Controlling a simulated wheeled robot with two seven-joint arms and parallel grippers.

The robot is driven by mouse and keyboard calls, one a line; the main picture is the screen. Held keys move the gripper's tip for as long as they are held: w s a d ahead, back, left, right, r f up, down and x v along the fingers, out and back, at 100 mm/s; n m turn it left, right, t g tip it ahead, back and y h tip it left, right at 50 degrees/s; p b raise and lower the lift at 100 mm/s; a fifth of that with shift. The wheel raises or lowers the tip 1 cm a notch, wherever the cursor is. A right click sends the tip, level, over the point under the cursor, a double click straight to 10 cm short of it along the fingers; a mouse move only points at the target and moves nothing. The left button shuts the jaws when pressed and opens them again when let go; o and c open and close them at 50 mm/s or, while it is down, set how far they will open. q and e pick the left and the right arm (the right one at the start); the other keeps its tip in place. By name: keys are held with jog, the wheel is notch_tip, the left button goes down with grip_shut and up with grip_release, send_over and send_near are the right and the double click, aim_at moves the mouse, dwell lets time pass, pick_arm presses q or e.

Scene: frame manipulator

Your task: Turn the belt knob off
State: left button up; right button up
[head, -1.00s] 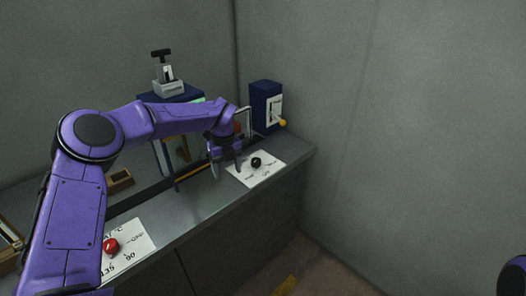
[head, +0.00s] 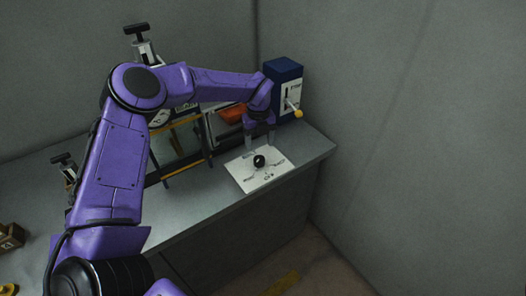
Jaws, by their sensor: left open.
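The belt knob, a small black knob (head: 259,161), stands on a white labelled plate (head: 276,176) on the counter near its right end. The lettering is too small to read surely. My left gripper (head: 259,143) is open and points down just behind and above the knob. Its fingers are spread to either side, and I cannot tell whether they touch it. My right gripper is not in view.
A dark blue box (head: 284,72) with a yellow-tipped lever (head: 297,113) stands behind, to the right of my left gripper. A dark frame with a yellow bar (head: 180,172) is left of the plate. The grey counter (head: 190,205) in front is clear.

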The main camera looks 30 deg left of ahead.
aim_at(261, 158)
pick_arm(q)
jog(key=s+f, duration=0.1)
jog(key=f+p, duration=0.1)
jog(key=shift+s+f, duration=0.4)
jog(key=f, duration=0.1)
jog(key=w+f, duration=0.1)
jog(key=f, duration=0.1)
jog(key=w+f, duration=0.1)
jog(key=shift+d+f+p, duration=0.1)
jog(key=shift+f+p, duration=0.2)
jog(key=shift+p, duration=0.1)
jog(key=shift+s+r, duration=0.3)
jog(key=shift+s, duration=0.2)
jog(key=c, duration=1.1)
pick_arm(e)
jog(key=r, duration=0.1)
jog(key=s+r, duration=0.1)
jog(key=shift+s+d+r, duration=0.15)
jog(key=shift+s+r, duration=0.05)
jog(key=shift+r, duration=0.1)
